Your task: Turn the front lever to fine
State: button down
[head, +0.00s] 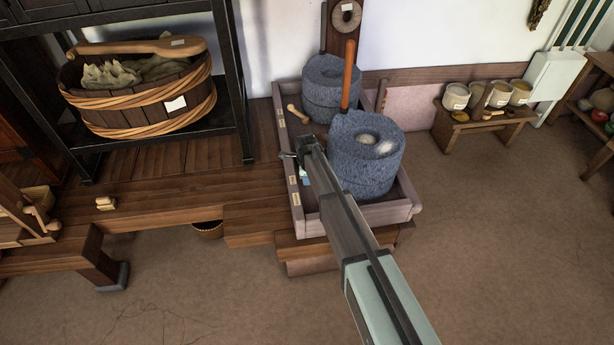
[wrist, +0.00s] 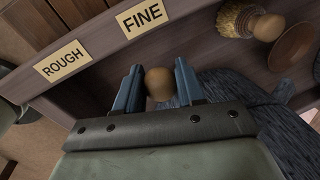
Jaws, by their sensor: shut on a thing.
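The front quern (head: 365,160) is a blue-grey stone mill with an upright reddish handle (head: 348,75), standing in a wooden tray (head: 404,212). My gripper (head: 303,158) is at the tray's left side, beside this quern. In the wrist view my gripper (wrist: 160,87) is shut on a rounded wooden knob (wrist: 158,84), the end of the front lever. The knob is nearer the FINE label (wrist: 142,18) than the ROUGH label (wrist: 62,62), a little right of FINE's middle. The lever's shaft is hidden, and the head view hides the knob.
A second quern (head: 330,90) stands behind in the same tray. A low bench with pots (head: 456,97) stands at right; the floor at front right is clear.

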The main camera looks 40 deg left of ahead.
jog(key=shift+a, duration=0.15)
jog(key=c, duration=0.7)
grip_release()
jog(key=shift+r, duration=0.1)
jog(key=r, duration=0.4)
jog(key=s+d+r, duration=0.1)
jog(key=r, duration=0.4)
jog(key=s+r, duration=0.1)
jog(key=r, duration=0.3)
jog(key=shift+s+d+r, duration=0.1)
jog(key=shift+d+r, duration=0.1)
jog(key=shift+d, duration=0.1)
